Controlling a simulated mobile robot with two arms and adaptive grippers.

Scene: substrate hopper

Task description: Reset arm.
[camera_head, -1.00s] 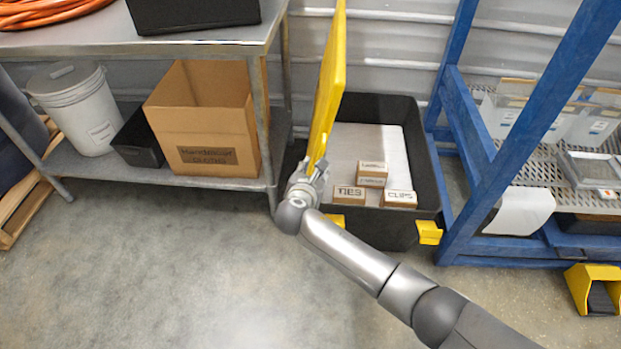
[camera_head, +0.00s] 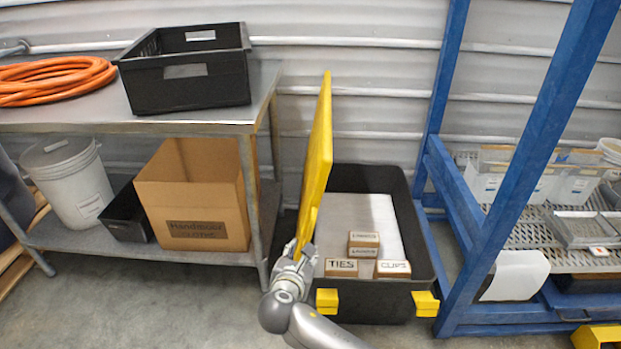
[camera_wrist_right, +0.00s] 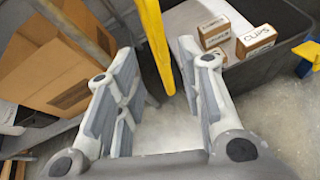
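My right gripper (camera_head: 296,262) is at the near lower edge of the yellow lid (camera_head: 319,150) of a black case (camera_head: 375,303). The lid stands upright at the case's left side. In the right wrist view the gripper (camera_wrist_right: 165,100) is open, its fingers wide apart with nothing gripped. The lid's edge (camera_wrist_right: 157,40) shows beyond and between the fingertips; I cannot tell whether they touch. Inside the case are small boxes marked TIES (camera_head: 341,268) and CLIPS (camera_head: 393,269), with more boxes (camera_head: 363,241) stacked behind. My left gripper is not in view.
A metal bench (camera_head: 180,120) on the left carries a black crate (camera_head: 190,85) and an orange hose (camera_head: 55,80). A cardboard box (camera_head: 205,205) and white bucket (camera_head: 75,190) sit on its lower shelf. A blue rack (camera_head: 520,140) stands right. The floor in front is open.

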